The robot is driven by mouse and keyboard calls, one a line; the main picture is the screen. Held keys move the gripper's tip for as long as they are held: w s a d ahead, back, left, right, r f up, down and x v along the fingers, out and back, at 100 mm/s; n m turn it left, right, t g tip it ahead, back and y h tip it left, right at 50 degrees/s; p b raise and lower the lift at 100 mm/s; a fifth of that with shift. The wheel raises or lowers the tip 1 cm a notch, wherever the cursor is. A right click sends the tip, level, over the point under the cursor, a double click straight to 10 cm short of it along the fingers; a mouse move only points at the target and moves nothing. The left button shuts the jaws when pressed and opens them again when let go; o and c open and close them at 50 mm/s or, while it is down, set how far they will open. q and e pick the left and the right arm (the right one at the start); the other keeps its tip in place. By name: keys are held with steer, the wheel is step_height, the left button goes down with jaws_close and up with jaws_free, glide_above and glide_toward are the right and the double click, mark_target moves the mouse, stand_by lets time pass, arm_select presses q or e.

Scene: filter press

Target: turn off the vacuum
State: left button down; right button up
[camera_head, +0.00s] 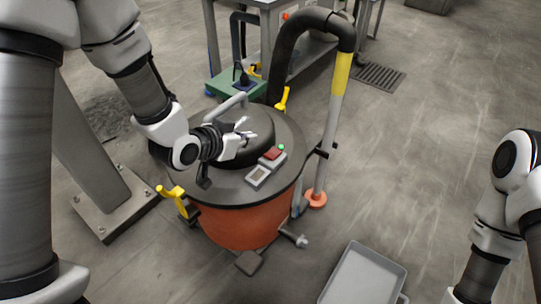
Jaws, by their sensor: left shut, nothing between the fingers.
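The vacuum (240,226) is an orange-red drum with a dark round lid, standing on the floor in the middle. A small grey control box (261,177) sits on the lid's front right. It carries a red switch (272,154), and a green light (281,147) glows beside it. My left gripper (246,134) is shut and empty above the lid, to the left of the switch and apart from it. My right arm shows at the right edge; its gripper is out of frame.
A black hose with a yellow band (340,75) rises behind the vacuum and comes down on its right. Yellow latches (172,193) stick out at the rim. A grey tray (363,276) lies at the bottom right. A metal bench (310,50) stands behind.

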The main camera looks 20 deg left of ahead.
arm_select(q)
steer(key=b, duration=0.4)
glide_above(266, 154)
steer(key=f, duration=0.4)
steer(key=w+f, duration=0.1)
steer(key=f, duration=0.1)
steer(key=shift+d+f, duration=0.1)
steer(key=shift+d, duration=0.25)
steer(key=f, duration=0.1)
steer(key=s+f+b, duration=0.1)
steer(key=shift+s+a+f, duration=0.1)
steer(key=shift+a+f, duration=0.15)
steer(key=shift+f, duration=0.05)
steer(key=shift+s+f, duration=0.2)
steer(key=shift+f, duration=0.15)
steer(key=shift+s+a, duration=0.1)
